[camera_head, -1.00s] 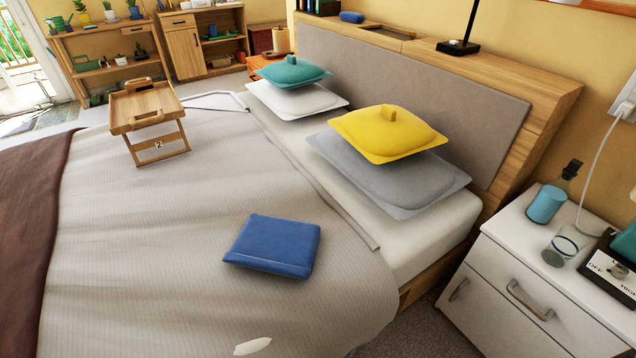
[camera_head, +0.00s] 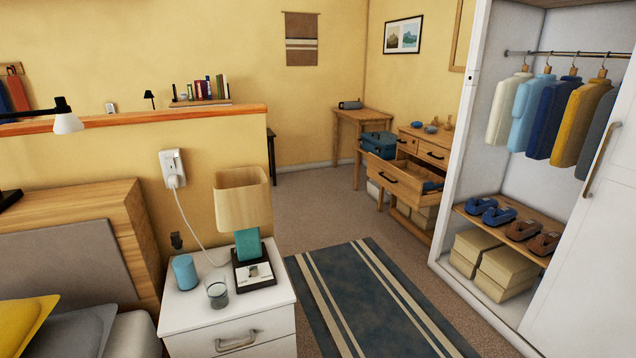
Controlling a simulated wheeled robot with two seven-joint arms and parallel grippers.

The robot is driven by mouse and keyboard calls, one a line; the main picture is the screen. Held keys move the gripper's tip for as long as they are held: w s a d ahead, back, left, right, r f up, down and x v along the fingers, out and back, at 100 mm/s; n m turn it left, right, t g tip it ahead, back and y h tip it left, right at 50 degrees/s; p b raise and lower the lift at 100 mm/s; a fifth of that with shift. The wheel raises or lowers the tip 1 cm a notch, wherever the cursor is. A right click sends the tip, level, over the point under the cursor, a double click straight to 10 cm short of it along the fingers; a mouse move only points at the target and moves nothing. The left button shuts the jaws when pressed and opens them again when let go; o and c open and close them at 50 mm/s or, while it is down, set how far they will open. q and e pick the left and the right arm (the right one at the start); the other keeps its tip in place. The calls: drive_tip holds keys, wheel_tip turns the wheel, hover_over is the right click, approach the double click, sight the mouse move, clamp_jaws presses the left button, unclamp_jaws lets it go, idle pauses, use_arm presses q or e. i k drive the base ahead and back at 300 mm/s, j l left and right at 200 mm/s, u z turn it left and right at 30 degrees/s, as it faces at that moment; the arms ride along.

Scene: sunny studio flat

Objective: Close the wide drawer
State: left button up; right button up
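The wide drawer (camera_head: 398,188) juts out, open, from the wooden dresser (camera_head: 436,138) towards the back right. Its front has a dark handle and faces left towards the rug. Some dark blue items (camera_head: 431,187) seem to lie inside it; they are too small to tell. The smaller drawers above it look shut. Neither of my grippers is in view.
A striped rug (camera_head: 362,300) covers the floor before the dresser. A white nightstand (camera_head: 190,311) with a lamp (camera_head: 243,205) stands front left. An open wardrobe (camera_head: 450,257) stands right. A blue case (camera_head: 379,144) rests beside the dresser. Carpet between is clear.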

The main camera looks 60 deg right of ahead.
sight(404, 179)
drive_tip(key=z, duration=2.55)
drive_tip(key=i, duration=0.9)
